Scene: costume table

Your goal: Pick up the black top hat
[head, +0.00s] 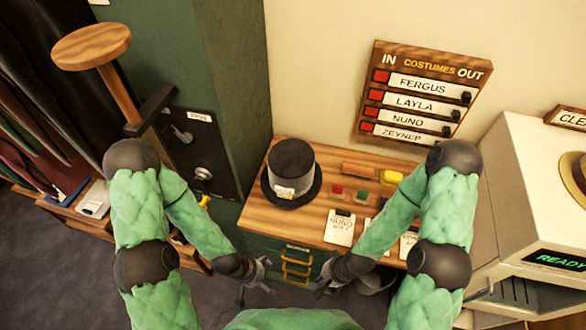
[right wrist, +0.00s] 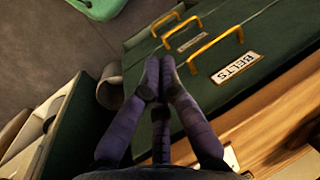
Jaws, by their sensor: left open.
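The black top hat (head: 292,168) stands brim down on the wooden top of the costume table (head: 262,222), towards its left side. A small white tag is on its front. My left gripper (head: 257,287) is open and empty, below and in front of the table's front edge, apart from the hat. My right gripper (head: 322,288) is also low in front of the table; in the right wrist view its fingertips (right wrist: 160,72) meet with nothing between them. The hat is not in the right wrist view.
Small coloured items (head: 348,193) and white cards (head: 340,227) lie right of the hat. A green cabinet (head: 238,80) stands close on its left. Green drawers with yellow handles (right wrist: 215,42) are below the tabletop. A white machine (head: 525,180) stands at the right.

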